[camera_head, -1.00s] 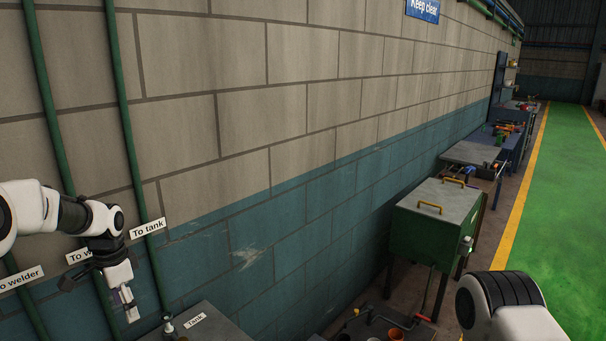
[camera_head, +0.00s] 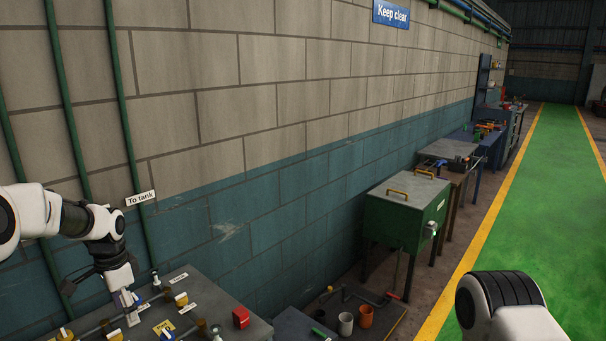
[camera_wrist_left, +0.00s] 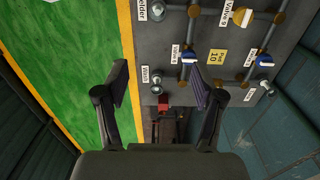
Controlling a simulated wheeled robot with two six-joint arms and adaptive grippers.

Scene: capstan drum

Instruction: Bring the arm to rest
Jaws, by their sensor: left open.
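My left arm comes in from the left in the head view, bent down over the bench. My left gripper (camera_head: 130,308) hangs at its end above the left part of the bench top, near the valves. In the left wrist view the two dark fingers of the gripper (camera_wrist_left: 159,82) stand apart with nothing between them. Beyond them are the grey valve panel and a strip of green floor. Only a white and black link of my right arm shows at the lower right of the head view; its gripper is out of the picture.
The grey bench (camera_head: 215,285) carries pipes, labelled valves with blue and yellow parts, a yellow tag (camera_wrist_left: 217,57) and a red block (camera_head: 241,317). A block wall (camera_head: 300,110) with green pipes runs behind. A green cabinet (camera_head: 405,215) stands further along. The green walkway (camera_head: 535,220) is clear.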

